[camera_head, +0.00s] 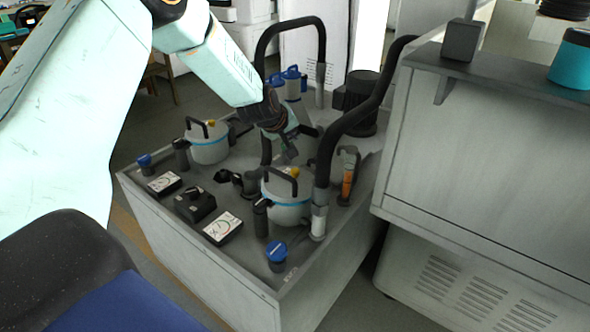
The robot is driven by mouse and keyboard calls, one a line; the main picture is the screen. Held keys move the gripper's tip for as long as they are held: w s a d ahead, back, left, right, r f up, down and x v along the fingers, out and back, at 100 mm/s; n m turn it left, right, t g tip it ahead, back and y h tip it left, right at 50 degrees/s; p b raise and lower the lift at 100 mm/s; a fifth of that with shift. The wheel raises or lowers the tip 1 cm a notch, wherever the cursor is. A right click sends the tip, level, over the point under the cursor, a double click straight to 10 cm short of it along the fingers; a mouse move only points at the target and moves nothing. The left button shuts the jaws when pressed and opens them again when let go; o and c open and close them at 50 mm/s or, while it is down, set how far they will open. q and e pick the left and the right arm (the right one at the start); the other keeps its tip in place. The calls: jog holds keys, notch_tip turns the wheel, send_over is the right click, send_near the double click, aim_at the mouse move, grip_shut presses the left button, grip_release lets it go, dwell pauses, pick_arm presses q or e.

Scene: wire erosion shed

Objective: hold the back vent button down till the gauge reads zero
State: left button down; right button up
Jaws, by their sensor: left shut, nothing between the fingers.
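My left gripper (289,156) comes down from the upper left over the grey bench (252,268). It is shut and empty, its tip just above and behind the nearer pot (287,212) in the picture; I cannot tell whether it touches anything. That pot has a black handle and a small yellow button (295,171) on its lid. The farther pot (208,150) at the left also has a yellow button (211,122), with no gripper at it. Two white-faced gauges, one at the left (164,183) and one nearer (222,227), face up; their needles are too small to read. My right gripper is out of view.
A black box with a knob (195,205) sits between the gauges. Blue-capped fittings stand at the near corner (277,254) and left edge (144,161). Thick black hoses (345,125) arch behind the nearer pot. A grey cabinet (480,165) closes off the right.

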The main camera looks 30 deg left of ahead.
aim_at(293, 172)
pick_arm(q)
notch_tip(293, 172, down, 4)
jog(key=b, duration=0.3)
jog(key=shift+r, duration=0.2)
jog(key=f+b, duration=0.3)
jog(key=f, duration=0.1)
jog(key=shift+w+b, duration=0.3)
jog(key=shift+b, duration=0.05)
jog(key=shift+s+f+b, duration=0.2)
jog(key=shift+f+b, duration=0.4)
jog(key=shift+b, duration=0.2)
jog(key=shift+w+f, duration=0.1)
jog(key=shift+w, duration=0.05)
